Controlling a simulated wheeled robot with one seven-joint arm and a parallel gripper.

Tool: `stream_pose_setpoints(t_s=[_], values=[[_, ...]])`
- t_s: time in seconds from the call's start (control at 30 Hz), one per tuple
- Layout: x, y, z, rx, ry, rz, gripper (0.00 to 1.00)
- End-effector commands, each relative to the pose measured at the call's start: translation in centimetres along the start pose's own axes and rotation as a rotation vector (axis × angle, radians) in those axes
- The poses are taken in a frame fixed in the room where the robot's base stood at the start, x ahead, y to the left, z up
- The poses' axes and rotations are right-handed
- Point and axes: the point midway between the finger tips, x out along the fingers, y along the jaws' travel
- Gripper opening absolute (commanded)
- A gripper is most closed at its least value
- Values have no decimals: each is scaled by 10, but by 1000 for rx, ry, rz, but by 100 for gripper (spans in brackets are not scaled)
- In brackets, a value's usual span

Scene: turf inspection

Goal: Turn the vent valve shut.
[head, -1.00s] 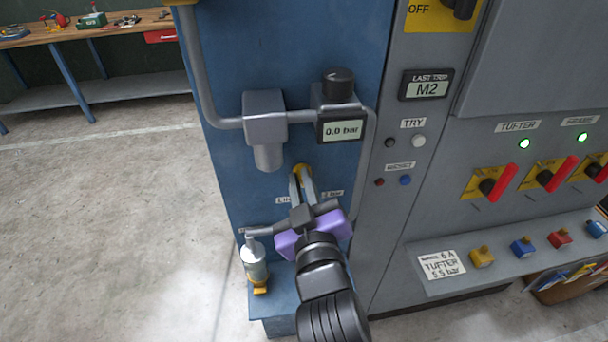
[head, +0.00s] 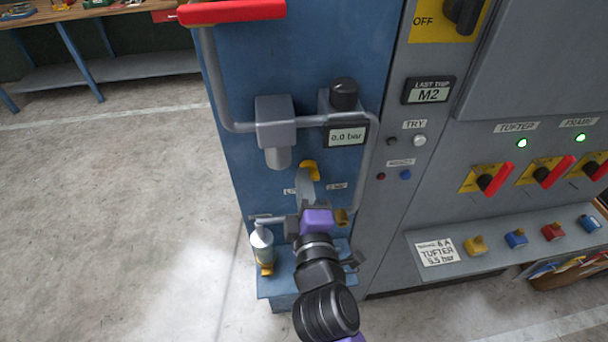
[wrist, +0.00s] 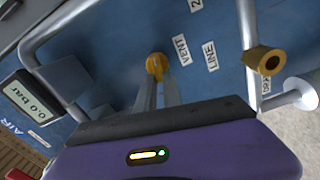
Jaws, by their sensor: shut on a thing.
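The vent valve's yellow handle (head: 309,170) is on the blue panel, between small labels, below a grey regulator block. It also shows in the wrist view (wrist: 156,64), near the labels VENT (wrist: 181,49) and LINE (wrist: 211,54). My gripper (head: 305,187) reaches up to it from below. In the wrist view its two grey fingers (wrist: 159,88) are shut on the yellow handle, one on each side. The fingers hide part of the handle, so its exact angle is hard to read.
A gauge (head: 347,135) reads 0.0 bar. A bottle (head: 262,247) stands at lower left, close to my gripper. A brass pipe end (wrist: 265,60) is at right in the wrist view. A red handle (head: 232,11) is at top. Clear floor (head: 110,210) lies left.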

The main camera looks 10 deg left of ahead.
Motion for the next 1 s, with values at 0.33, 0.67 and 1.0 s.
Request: stream_pose_setpoints(t_s=[0.33,0.67,1.0], values=[[-1,-4,-1,-178,2,-3,0],[-1,-6,-1,-225,2,-3,0],[-1,-6,0,-225,2,-3,15]])
